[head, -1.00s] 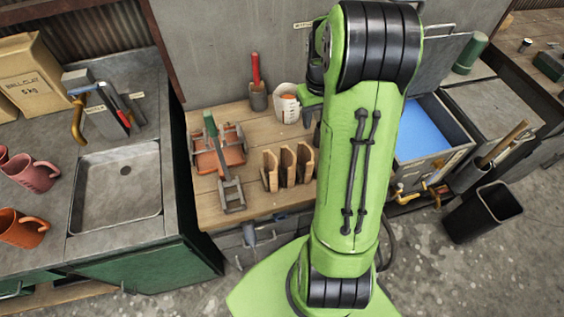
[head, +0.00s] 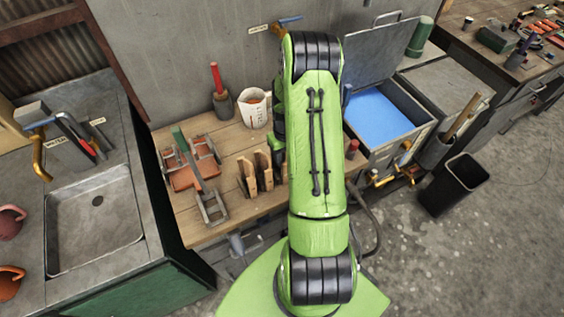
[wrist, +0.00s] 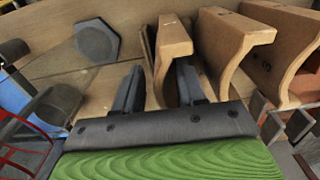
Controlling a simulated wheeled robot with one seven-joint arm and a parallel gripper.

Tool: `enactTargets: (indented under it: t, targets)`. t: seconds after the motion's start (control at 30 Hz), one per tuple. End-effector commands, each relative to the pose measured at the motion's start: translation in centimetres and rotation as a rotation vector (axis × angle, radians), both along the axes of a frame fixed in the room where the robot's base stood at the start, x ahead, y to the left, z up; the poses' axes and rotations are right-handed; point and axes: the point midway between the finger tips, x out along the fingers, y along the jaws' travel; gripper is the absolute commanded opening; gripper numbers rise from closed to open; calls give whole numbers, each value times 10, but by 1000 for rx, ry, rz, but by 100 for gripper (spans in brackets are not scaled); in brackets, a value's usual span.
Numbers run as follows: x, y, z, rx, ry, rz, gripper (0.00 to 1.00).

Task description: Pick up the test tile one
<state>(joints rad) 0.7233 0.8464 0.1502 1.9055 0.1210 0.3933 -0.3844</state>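Several tan L-shaped tiles stand upright in a row in the wrist view. My gripper (wrist: 158,78) is open, with its two dark fingers on either side of the leftmost tile (wrist: 172,48); a gap shows beside the left finger. A second tile (wrist: 228,40) and a third (wrist: 290,45), which bears a dark mark, stand to its right. I cannot read for sure which is test tile one. In the head view the tiles (head: 247,178) stand on the wooden bench (head: 210,232), partly hidden by my arm, which also hides my gripper.
A dark hexagonal piece (wrist: 97,40) lies left of the fingers. On the bench are a green-handled press-like tool (head: 189,165), a white bucket (head: 252,108) and a red-handled tool in a pot (head: 222,102). An open blue-lined box (head: 380,118) stands to the right.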

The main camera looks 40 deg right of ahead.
Motion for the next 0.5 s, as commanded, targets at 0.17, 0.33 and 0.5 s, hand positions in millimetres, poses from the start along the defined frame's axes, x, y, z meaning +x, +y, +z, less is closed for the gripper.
enactTargets:
  t: [0.17,0.33,0.5]
  targets:
    - [0,0,-7,-2,-2,0,40]
    - [0,0,-7,-1,-1,0,28]
    - [0,0,-6,-1,-1,0,2]
